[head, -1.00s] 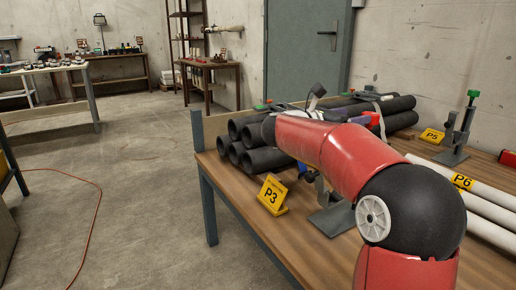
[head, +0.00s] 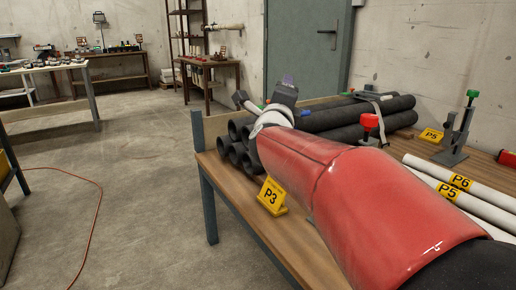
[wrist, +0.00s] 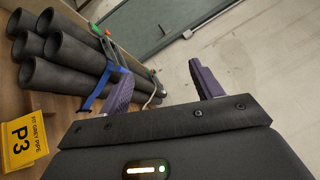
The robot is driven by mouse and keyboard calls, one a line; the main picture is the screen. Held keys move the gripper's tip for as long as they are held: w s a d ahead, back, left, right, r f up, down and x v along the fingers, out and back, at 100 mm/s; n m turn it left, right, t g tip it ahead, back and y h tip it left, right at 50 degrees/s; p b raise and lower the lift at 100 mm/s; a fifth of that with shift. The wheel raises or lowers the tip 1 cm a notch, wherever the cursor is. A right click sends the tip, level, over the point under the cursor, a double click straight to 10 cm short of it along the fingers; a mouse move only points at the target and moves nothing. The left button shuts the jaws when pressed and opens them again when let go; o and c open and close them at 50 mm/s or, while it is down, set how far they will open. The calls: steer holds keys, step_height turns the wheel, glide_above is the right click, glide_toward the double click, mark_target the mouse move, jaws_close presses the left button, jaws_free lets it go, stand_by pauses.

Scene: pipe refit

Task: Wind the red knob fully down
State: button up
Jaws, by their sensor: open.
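The red knob (head: 370,121) sits on top of a grey clamp post behind my arm in the head view. My arm hides the lower part of that clamp. My gripper (head: 265,96) is above the far-left end of the bench, over the dark pipes and well to the left of the red knob. In the wrist view my gripper (wrist: 158,72) has its two purple fingers wide apart with nothing between them. A small red knob-like part (wrist: 107,31) shows there beyond the pipes; I cannot tell if it is the same knob.
Dark pipes (head: 355,118) lie stacked and strapped on the bench, by a yellow P3 sign (head: 271,196). A green-knobbed clamp (head: 460,130) stands at the right near white pipes (head: 450,187). The floor left of the bench is open, with a red cable (head: 98,205).

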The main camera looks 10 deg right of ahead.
steer(key=s+a+f+n+g+y, duration=0.3)
steer(key=s+a+f+n+y, duration=0.4)
steer(key=n, duration=0.7)
steer(key=shift+s+a+f+n+g+p, duration=0.3)
steer(key=shift+s+f+g+p, duration=0.15)
steer(key=shift+s+f, duration=0.6)
steer(key=shift+s+r, duration=0.15)
steer(key=shift+c, duration=0.2)
